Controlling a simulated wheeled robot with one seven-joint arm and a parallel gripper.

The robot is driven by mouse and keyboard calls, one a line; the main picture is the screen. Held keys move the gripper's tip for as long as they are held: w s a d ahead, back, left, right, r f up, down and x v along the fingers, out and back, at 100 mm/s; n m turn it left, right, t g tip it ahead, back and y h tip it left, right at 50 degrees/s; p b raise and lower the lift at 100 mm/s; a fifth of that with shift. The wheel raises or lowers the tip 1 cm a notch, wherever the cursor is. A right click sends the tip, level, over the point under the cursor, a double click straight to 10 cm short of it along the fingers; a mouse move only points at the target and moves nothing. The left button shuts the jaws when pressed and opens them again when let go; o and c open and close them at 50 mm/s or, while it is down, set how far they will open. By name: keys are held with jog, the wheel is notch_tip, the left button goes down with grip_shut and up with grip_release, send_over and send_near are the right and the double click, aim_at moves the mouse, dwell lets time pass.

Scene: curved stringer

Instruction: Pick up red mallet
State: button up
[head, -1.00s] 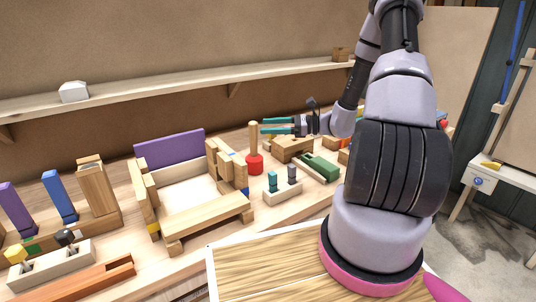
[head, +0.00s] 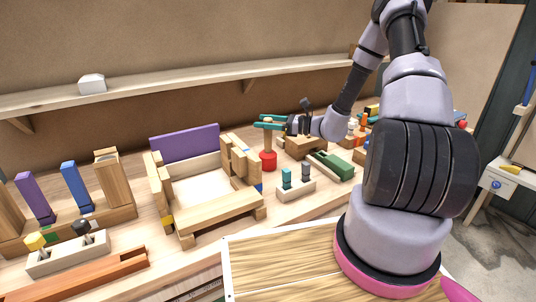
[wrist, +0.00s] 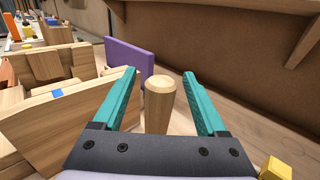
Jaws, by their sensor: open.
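The red mallet stands upright on the bench, its red head (head: 268,160) down and its wooden handle (head: 268,136) pointing up. It is just right of the wooden frame box. My gripper (head: 270,122) is at the top of the handle, its teal fingers pointing left. In the wrist view the fingers (wrist: 162,105) are open, with the handle (wrist: 160,100) standing between them and a gap on each side. The red head is hidden in the wrist view.
A wooden frame box (head: 215,230) with a purple back panel (head: 185,142) stands left of the mallet. A small block with teal and grey pegs (head: 295,187) is in front right. Wooden and green pieces (head: 335,163) lie to the right. A shelf (head: 180,93) runs along the wall behind.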

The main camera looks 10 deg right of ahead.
jog(key=shift+x, duration=1)
grip_shut()
dwell(0.7)
